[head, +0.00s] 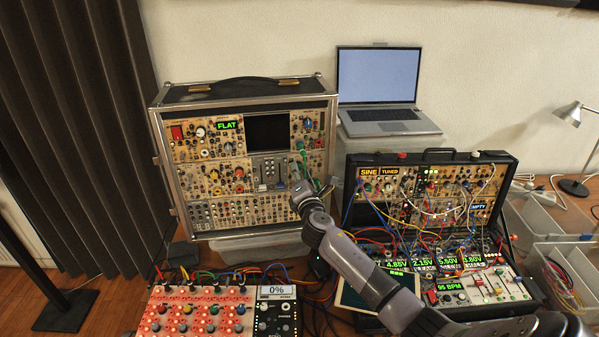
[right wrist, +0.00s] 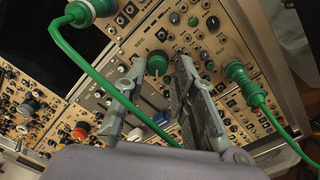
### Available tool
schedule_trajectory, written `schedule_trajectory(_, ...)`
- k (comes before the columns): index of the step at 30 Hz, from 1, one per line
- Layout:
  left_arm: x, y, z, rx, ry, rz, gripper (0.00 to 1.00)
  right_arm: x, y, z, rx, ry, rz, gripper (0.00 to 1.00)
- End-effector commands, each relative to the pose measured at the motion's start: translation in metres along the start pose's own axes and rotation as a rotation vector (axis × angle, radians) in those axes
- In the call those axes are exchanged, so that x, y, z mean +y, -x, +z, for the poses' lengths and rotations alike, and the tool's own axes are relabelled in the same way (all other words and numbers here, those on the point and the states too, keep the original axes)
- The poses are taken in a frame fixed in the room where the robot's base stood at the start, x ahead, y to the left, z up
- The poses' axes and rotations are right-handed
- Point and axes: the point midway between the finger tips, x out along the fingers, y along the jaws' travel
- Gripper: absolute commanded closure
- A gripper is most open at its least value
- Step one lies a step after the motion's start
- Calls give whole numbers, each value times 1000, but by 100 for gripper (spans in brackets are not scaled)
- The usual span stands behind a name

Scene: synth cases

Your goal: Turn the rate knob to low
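A round green knob (right wrist: 157,63) sits on the tan panel in the right wrist view. My right gripper (right wrist: 160,72) is open, with one finger on each side of this knob and a gap on both sides. In the head view my right gripper (head: 297,178) is in front of the right part of the silver-edged synth case (head: 158,150) and hides some panel behind it. My left gripper is not in view.
A green cable (right wrist: 92,75) runs from a green plug (right wrist: 82,12) close past the left finger. Another green plug (right wrist: 240,75) is right of the fingers. A second, heavily cabled case (head: 437,158) stands at right, beside my right arm.

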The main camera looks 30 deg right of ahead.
Motion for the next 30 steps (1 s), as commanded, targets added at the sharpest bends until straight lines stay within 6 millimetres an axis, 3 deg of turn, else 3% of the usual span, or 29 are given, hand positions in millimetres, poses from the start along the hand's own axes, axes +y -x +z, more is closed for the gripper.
schedule_trajectory(5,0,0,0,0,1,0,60,2,-1,2,-4,-1,3,62)
schedule_trajectory(17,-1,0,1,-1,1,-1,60,3,6,4,-7,-2,6,62)
schedule_trajectory(30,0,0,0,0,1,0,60,2,90,2,-3,-2,4,62)
